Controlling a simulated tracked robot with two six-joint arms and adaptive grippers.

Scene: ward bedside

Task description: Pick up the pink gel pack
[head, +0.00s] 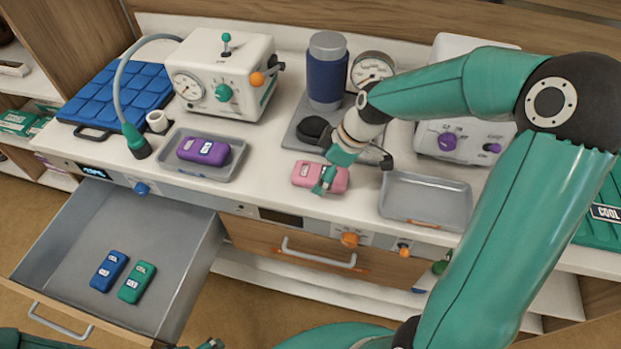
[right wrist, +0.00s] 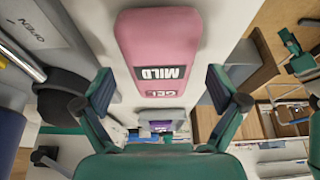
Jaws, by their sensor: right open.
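The pink gel pack (head: 306,172) lies flat on the white counter between the two grey trays in the head view. In the right wrist view the pink pack (right wrist: 158,40), labelled MILD, shows at the top, ahead of the fingers. My right gripper (head: 354,172) is open and empty above the pack's right side, and one finger covers part of it. In the right wrist view my right gripper (right wrist: 160,88) has its fingers wide apart, with the pack beyond them. A small dark and teal part at the bottom edge of the head view may be my left gripper (head: 210,344).
Purple packs (head: 203,151) lie in the left grey tray (head: 228,168). The right grey tray (head: 425,203) is empty. An open drawer (head: 70,240) holds a blue pack (head: 109,271) and a green pack (head: 137,282). A blue-wrapped bottle (head: 327,75) stands behind the pink pack.

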